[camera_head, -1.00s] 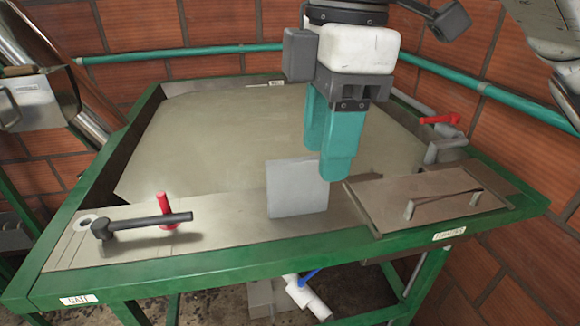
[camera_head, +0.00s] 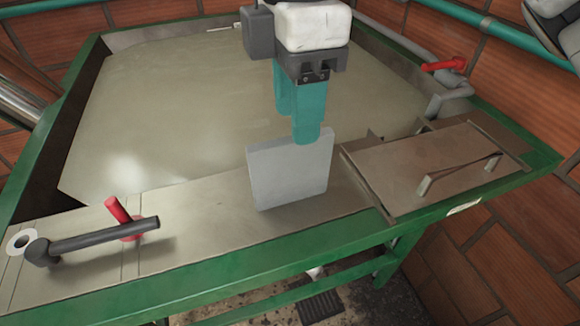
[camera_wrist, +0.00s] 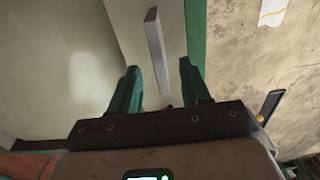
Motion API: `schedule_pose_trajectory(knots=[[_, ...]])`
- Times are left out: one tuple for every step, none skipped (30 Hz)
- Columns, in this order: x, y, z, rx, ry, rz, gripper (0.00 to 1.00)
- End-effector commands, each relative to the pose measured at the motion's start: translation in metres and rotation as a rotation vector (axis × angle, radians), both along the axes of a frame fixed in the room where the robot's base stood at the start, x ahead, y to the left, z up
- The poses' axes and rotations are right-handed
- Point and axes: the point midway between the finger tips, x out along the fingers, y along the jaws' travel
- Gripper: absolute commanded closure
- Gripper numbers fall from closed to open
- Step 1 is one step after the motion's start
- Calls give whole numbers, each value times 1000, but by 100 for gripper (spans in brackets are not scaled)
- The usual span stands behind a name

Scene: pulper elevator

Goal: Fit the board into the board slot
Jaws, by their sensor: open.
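The board (camera_head: 288,172) is a light grey square plate standing upright on the metal deck along the tank's near side. In the wrist view the board (camera_wrist: 156,50) shows nearly edge-on as a narrow strip, seen between and beyond my fingertips. My gripper (camera_head: 298,124) has teal fingers pointing down at the board's top edge, towards its right end. The fingers are open and spread to either side of the board's line in the wrist view. I cannot tell whether they touch it. Its bottom edge meets the deck; whether that is in a slot is unclear.
A tank of greyish liquid (camera_head: 200,110) lies behind the deck. A dark lever (camera_head: 95,240) with a red handle (camera_head: 122,217) is at left. A lid with a handle (camera_head: 430,170) is at right, with a red valve (camera_head: 444,64) behind it.

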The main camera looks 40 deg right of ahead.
Motion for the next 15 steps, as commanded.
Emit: schedule_pose_trajectory(knots=[[0,0,-2,1,0,0,53],[0,0,-4,1,-1,0,53],[1,1,-7,1,0,0,53],[1,1,-11,0,1,0,53],[2,1,-15,1,2,0,53],[3,2,-20,0,1,0,53],[4,2,-25,1,2,0,53],[4,3,-30,1,2,0,53],[5,3,-36,-1,1,1,53],[5,3,-40,2,2,0,53],[5,3,-44,0,1,-1,53],[5,3,-47,0,0,-1,53],[5,3,-49,0,0,0,53],[5,3,-51,0,0,0,53],[5,3,-53,0,0,0,53]])
